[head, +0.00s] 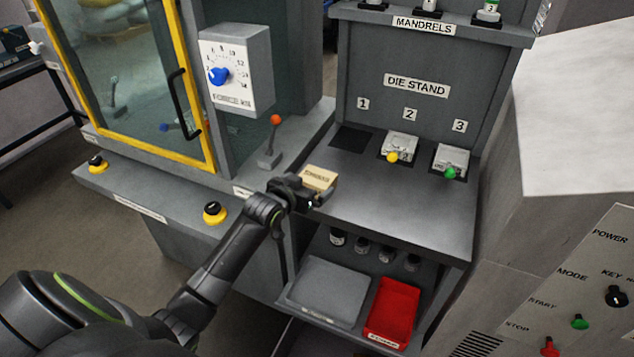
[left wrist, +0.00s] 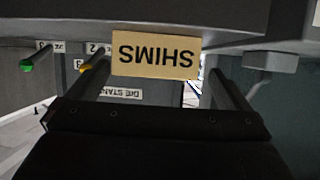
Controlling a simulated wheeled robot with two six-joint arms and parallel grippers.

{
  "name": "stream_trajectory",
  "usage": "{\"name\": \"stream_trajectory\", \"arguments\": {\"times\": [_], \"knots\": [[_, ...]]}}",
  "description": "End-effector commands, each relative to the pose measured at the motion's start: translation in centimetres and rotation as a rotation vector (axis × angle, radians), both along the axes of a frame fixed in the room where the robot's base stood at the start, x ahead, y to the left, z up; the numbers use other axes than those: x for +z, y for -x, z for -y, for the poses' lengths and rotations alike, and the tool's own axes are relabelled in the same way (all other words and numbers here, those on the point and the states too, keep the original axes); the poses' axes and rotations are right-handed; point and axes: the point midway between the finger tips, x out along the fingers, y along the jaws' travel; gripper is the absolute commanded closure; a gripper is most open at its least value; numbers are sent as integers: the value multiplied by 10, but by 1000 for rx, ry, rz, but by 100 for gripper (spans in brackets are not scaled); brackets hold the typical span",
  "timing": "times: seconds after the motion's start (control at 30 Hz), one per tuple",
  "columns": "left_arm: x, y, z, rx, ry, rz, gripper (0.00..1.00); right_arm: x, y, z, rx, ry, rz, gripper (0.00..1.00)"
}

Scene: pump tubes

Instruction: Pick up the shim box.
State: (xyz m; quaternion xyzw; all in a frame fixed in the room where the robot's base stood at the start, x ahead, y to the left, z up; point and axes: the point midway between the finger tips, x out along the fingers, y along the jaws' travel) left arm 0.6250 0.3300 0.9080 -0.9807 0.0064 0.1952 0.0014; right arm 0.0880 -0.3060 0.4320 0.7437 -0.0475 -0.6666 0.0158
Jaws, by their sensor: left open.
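The shim box (head: 319,178) is a small tan block at the left front edge of the die stand's grey shelf. In the left wrist view the box (left wrist: 155,55) shows its face with the word SHIMS upside down. My left gripper (head: 308,191) is at the near side of the box in the head view. In the left wrist view my left gripper (left wrist: 165,88) is open, one finger toward each side of the box. Whether either finger touches the box I cannot tell. My right gripper is not in view.
The grey shelf (head: 405,208) carries dies with a yellow knob (head: 392,157) and a green knob (head: 450,173) at the back. A lever with an orange ball (head: 275,119) stands left of the box. A red bin (head: 392,312) sits below. The shelf's middle is clear.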

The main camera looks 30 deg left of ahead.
Motion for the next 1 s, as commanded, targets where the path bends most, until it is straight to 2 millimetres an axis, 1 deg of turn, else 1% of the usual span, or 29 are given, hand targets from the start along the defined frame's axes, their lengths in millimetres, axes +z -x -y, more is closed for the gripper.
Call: {"name": "stream_trajectory", "arguments": {"times": [0.17, 0.4, 0.5, 0.63, 0.87, 1.0], "knots": [[-4, -11, 3, 0, 2, -1, 0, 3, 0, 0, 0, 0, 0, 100], [-16, -36, 6, 0, 1, -1, 0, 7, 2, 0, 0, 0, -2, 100], [-19, -43, 6, 0, 0, -1, 0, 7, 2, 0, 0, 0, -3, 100], [-21, -47, 6, 0, 0, 0, 0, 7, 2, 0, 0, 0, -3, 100], [-22, -47, 6, 0, 0, 0, 0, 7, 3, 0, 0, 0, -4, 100], [-22, -47, 6, 0, 0, 0, 18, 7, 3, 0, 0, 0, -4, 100]]}}
